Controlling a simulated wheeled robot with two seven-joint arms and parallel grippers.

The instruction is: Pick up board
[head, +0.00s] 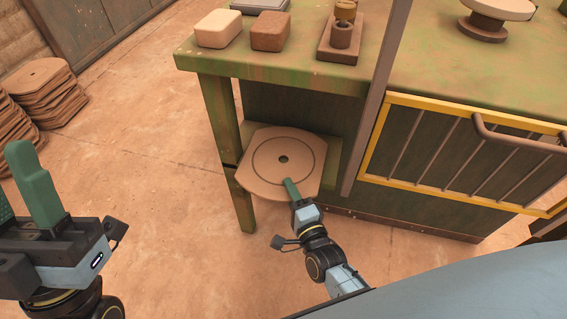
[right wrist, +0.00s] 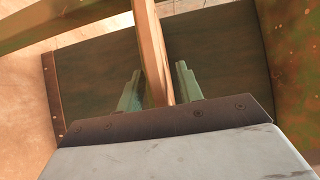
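The brown board (head: 262,178), with a ring groove and a centre hole, lies on a low green shelf under the bench, its near part overhanging the shelf. My right gripper (head: 291,187) is at its near edge. In the right wrist view the board (right wrist: 152,50) shows edge-on as a thin strip between the two green fingers of the right gripper (right wrist: 158,85). Gaps show beside the strip, so the fingers stand open around the edge. My left gripper (head: 20,195) is at the left, away from the board; its green fingers look apart and empty, one cut off by the picture edge.
The green bench (head: 280,82) carries a cream block (head: 218,28), a brown block (head: 270,31) and a holder (head: 341,40). A bench leg (head: 226,130) and a grey post (head: 374,110) flank the shelf. A yellow-framed gate (head: 440,150) is right. Stacked boards (head: 42,90) stand left.

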